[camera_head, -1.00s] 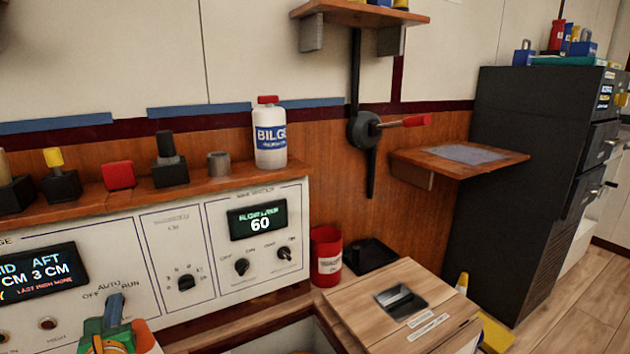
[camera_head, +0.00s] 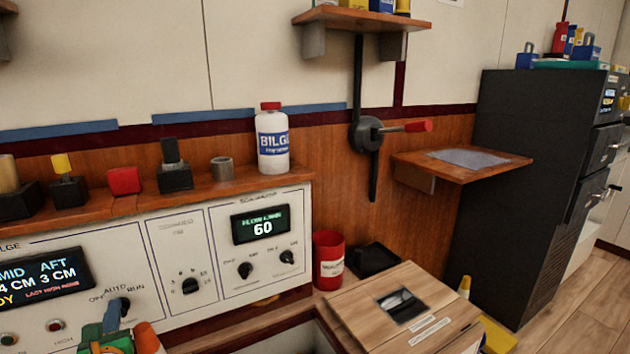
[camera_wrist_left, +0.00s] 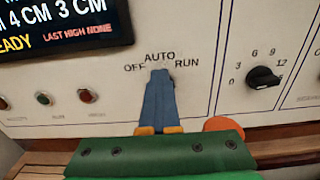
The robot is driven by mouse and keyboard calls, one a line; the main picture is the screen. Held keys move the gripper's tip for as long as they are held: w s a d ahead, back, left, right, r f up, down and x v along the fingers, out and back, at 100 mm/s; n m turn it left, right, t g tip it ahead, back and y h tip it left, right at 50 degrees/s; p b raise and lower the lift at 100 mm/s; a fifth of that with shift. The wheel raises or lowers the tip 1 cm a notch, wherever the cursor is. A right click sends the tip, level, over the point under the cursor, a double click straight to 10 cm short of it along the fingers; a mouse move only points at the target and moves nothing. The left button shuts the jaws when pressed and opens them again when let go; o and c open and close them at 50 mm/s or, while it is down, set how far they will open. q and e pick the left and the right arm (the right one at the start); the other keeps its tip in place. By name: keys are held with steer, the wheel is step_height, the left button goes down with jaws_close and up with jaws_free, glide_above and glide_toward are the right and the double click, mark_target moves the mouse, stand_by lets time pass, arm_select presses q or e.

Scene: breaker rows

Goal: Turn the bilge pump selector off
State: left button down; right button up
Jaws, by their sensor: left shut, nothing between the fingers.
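The bilge pump selector (camera_head: 124,305) is a dark knob on the white panel (camera_head: 160,305), under the labels OFF, AUTO and RUN. It is partly hidden behind my left gripper (camera_head: 112,314), so I cannot tell which label it points to. The left gripper is shut and empty, its blue fingers together at the selector, over its left part in the head view. In the left wrist view, the blue fingers (camera_wrist_left: 158,98) cover the selector's place just below AUTO; whether they touch it is unclear. My right gripper is not in view.
A lit bilge display (camera_head: 42,280) and indicator buttons (camera_head: 55,326) lie left of the selector. Another rotary knob (camera_head: 190,286) is to its right. A red can (camera_head: 328,258) stands right of the panel.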

arm_select(q)
steer(key=shift+s+a+p, duration=0.1)
steer(key=shift+a+p, duration=0.2)
steer(key=shift+p, duration=0.3)
steer(key=p+v, duration=0.2)
steer(key=v, duration=0.4)
steer(key=shift+r, duration=0.1)
